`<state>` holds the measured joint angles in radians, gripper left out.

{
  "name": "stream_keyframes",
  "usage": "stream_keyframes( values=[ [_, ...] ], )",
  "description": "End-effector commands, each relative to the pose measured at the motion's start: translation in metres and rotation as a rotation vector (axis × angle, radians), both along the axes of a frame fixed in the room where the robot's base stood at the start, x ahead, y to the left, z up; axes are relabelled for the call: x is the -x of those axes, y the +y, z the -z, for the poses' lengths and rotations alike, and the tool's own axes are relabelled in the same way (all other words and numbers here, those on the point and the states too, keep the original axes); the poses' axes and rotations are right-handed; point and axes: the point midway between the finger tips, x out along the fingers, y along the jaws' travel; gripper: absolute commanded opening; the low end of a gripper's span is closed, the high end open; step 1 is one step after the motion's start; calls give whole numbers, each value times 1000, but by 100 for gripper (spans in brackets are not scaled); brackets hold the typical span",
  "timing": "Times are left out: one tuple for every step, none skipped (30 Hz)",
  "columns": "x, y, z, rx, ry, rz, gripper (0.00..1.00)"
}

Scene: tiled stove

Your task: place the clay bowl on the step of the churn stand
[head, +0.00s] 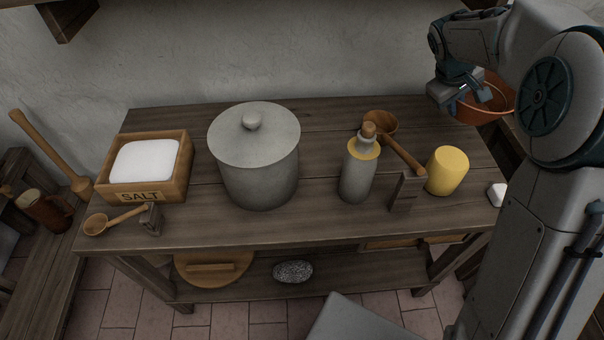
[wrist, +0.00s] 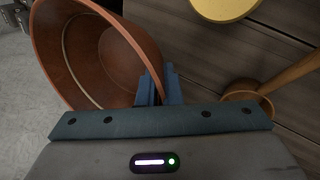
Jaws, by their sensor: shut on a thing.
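The clay bowl (head: 486,108) is reddish brown and hangs at the upper right in the head view, partly covered by my arm. In the wrist view the bowl (wrist: 95,50) fills the upper left, its open inside facing the camera. My gripper (head: 468,88) is shut on the bowl's rim; the rim runs between the two blue fingers in the wrist view (wrist: 159,88). The bowl is beyond the table's right end. I cannot tell for certain which piece is the churn stand; dark wood shows below the bowl, mostly hidden by my arm.
The table (head: 330,225) holds a salt box (head: 178,185), a lidded grey crock (head: 260,175), a corked bottle (head: 357,175), wooden ladles and a yellow cylinder (head: 447,171). A low bench (head: 45,285) and a brown mug (head: 48,212) are at the left.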

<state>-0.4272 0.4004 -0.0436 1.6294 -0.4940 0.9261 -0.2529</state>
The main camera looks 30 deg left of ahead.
Motion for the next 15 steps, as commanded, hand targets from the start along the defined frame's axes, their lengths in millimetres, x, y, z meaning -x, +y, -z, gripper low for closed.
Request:
stream_keyframes(
  values=[
    [-1, -2, 10, 1, 1, 3, 0],
    [-1, -2, 13, 2, 0, 3, 0],
    [-1, -2, 21, 1, 1, 3, 0],
    [-1, -1, 24, 2, 0, 2, 0],
    [-1, -1, 27, 1, -1, 1, 0],
    [-1, 0, 29, 1, 0, 0, 0],
    [-1, 0, 30, 1, 0, 0, 0],
    [-1, 0, 31, 1, -1, -1, 0],
    [0, 1, 32, 1, -1, -1, 0],
    [0, 1, 32, 1, -1, -1, 0],
    [0, 1, 32, 1, 0, -2, 0],
    [0, 1, 31, 1, 0, -2, 0],
    [0, 1, 32, 1, 0, -2, 0],
    [0, 1, 32, 1, 0, -2, 0],
    [0, 1, 35, 1, 1, -3, 0]
  ],
)
